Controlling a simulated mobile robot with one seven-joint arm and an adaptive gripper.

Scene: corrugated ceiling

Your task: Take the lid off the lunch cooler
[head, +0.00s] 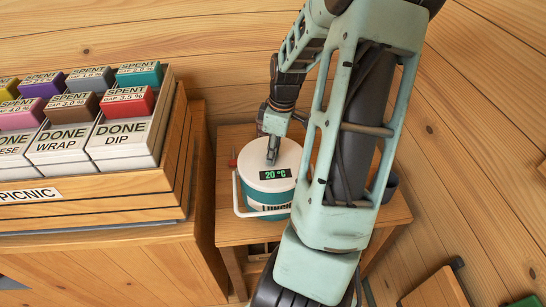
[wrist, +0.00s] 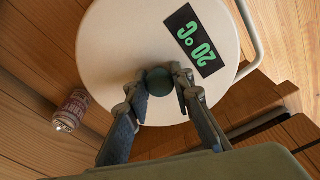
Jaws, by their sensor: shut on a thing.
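The lunch cooler (head: 264,197) is a teal and white tub with a white handle, standing upright on a small wooden table. Its round white lid (head: 286,157) bears a dark display reading 20 °C and appears seated on the tub. In the wrist view the lid (wrist: 122,45) fills the upper middle, with a dark teal round knob (wrist: 158,81) on it. My gripper (head: 272,158) comes down onto the lid from above. In the wrist view my gripper (wrist: 160,85) is shut on the knob, one finger on each side. The lid hides most of the tub there.
A small can (wrist: 71,111) stands beside the cooler in the wrist view. The wooden table (head: 232,232) has some bare surface around the cooler. At left a wooden crate (head: 110,205) holds several labelled boxes on a neighbouring wooden unit.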

